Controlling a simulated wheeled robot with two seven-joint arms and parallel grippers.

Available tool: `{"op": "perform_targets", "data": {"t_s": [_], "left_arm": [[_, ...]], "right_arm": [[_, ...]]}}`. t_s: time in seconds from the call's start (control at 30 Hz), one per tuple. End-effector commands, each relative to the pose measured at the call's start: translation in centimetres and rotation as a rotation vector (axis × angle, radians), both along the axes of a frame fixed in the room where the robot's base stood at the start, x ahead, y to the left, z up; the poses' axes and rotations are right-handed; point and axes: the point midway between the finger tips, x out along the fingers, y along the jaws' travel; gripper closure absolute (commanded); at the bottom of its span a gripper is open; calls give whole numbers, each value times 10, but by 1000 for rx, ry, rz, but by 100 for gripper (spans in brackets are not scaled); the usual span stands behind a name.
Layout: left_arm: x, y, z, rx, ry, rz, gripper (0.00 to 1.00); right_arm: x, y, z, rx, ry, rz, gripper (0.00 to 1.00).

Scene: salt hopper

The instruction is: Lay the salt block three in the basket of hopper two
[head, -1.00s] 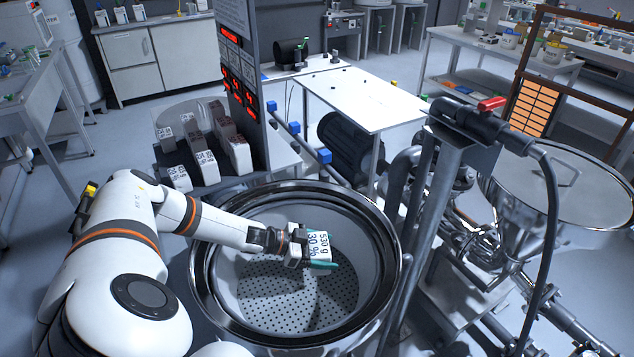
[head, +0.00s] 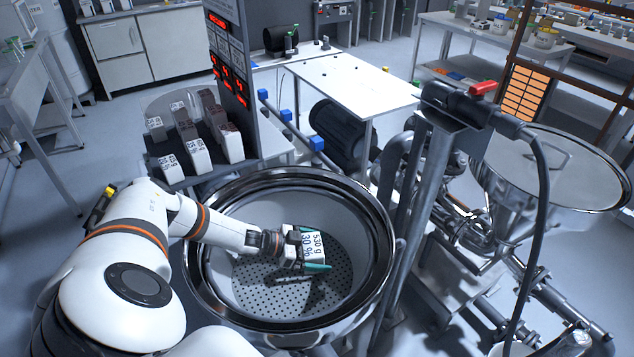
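My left arm reaches from the left over the rim of a round steel hopper (head: 372,235). Inside it is a white-walled basket with a perforated floor (head: 275,298). My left gripper (head: 306,250) is inside the basket's opening, with teal fingertips on both sides of a white block (head: 308,243) labelled "530 g 30 %". The gripper is shut on this block, above the perforated floor, where a dark shadow falls. The block's exact height over the floor is hard to tell. My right gripper is not in view.
A rack (head: 172,170) of several labelled blocks stands behind the hopper, beside a panel (head: 228,75) with red displays. A post with a red-handled valve (head: 483,88) rises at the hopper's right. A second, lidded steel hopper (head: 545,170) stands further right.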

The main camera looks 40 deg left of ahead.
Motion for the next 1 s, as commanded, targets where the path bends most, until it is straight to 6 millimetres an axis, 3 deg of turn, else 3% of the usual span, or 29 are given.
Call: {"op": "perform_targets", "data": {"t_s": [0.3,0.7,1.0], "left_arm": [[0,0,6,0,0,0,0],[-47,37,25,1,2,0,0],[-54,43,32,-1,-1,-1,0]], "right_arm": [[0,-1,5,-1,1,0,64],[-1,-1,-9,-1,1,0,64],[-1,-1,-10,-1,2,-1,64]]}}
